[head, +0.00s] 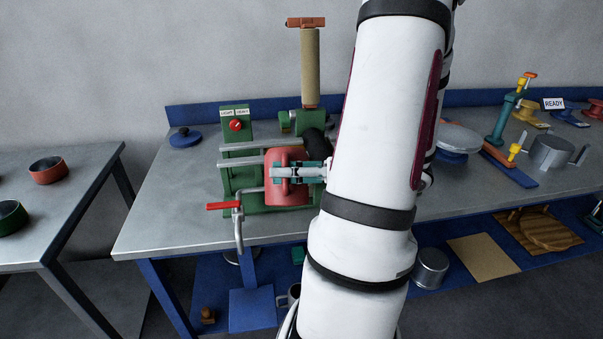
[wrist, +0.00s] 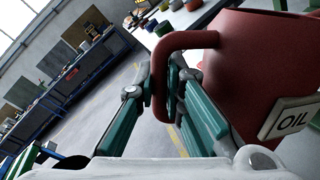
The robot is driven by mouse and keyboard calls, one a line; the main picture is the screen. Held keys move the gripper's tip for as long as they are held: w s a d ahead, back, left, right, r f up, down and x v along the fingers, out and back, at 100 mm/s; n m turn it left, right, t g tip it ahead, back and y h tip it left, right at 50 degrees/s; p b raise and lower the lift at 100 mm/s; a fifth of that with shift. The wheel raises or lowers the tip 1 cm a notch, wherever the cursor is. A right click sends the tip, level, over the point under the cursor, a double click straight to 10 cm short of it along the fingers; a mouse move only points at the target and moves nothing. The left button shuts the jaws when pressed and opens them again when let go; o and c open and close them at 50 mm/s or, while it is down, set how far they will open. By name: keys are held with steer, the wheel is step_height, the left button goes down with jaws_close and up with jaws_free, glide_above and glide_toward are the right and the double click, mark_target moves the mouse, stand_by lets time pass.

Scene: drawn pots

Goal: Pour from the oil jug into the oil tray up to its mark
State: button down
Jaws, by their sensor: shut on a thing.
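The red oil jug (head: 286,157) is in front of the green machine on the main bench in the head view. My gripper (head: 297,172), with teal fingers, is shut on it. In the wrist view the jug's body (wrist: 245,55) with its "OIL" label fills the right side, and my gripper (wrist: 164,88) closes around its handle. The wrist view is strongly tilted; I cannot tell how far the jug tilts. I see no stream of oil. I cannot make out the oil tray or its mark; my arm and the jug hide part of the bench.
The green machine (head: 242,160) has grey rails, a red-handled crank (head: 222,206) and a tall tan column (head: 310,67). A blue lid (head: 185,138) lies left of it. A metal pot (head: 551,152) and clamps stand at the right. The bench's left front is clear.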

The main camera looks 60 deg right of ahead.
mark_target(286, 156)
steer(key=shift+w+d+r+m+g+p, duration=0.15)
steer(key=shift+d+r+m+p, duration=0.2)
steer(key=shift+r+p, duration=0.55)
steer(key=shift+w+d+r+m+g+p, duration=0.15)
steer(key=shift+r+m+p, duration=0.35)
steer(key=shift+p, duration=0.6)
steer(key=shift+w+d+r+m+p, duration=0.1)
steer(key=shift+d+r+m+p, duration=0.25)
steer(key=shift+r+p, duration=0.55)
stand_by(5.1)
